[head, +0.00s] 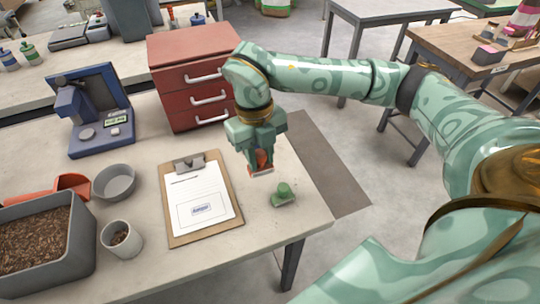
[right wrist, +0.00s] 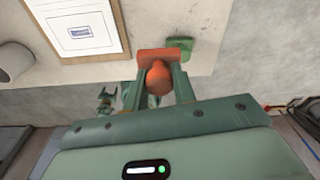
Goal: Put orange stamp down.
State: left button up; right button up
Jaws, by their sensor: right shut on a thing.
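An orange stamp (head: 261,163) is held between the fingers of my right gripper (head: 259,155), a little above the table between the clipboard and the table's right edge. The orange stamp (right wrist: 156,68) also shows in the right wrist view, with its round knob between the fingers of the right gripper (right wrist: 158,84) and its flat base beyond them. A green stamp (head: 283,195) stands on the table just in front of and right of the orange one. My left gripper does not show in the head view.
A clipboard (head: 228,190) with a printed sheet lies to the left. A red drawer cabinet (head: 175,85) stands behind. A blue machine (head: 95,105), a grey bowl (head: 115,183), a cup (head: 121,240) and a pellet bin (head: 84,240) stand farther left. Bare tabletop (head: 300,170) surrounds the green stamp.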

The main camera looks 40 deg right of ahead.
jog(key=w+d+f, duration=0.1)
jog(key=d+f, duration=0.1)
jog(key=w+d+f+b, duration=0.1)
jog(key=w+f, duration=0.1)
jog(key=w+d+f+b, duration=0.1)
jog(key=w+d+f, duration=0.1)
jog(key=f, duration=0.1)
jog(key=shift+w+d, duration=0.25)
jog(key=shift+d, duration=0.05)
jog(key=f, duration=0.2)
jog(key=f+b, duration=0.1)
jog(key=shift+w+d+f+b, duration=0.2)
jog(key=shift+f+b, duration=0.1)
jog(key=shift+f, duration=0.1)
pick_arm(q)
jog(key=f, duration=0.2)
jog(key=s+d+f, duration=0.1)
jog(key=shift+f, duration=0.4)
pick_arm(e)
jog(key=shift+r, duration=0.1)
jog(key=o, duration=0.8)
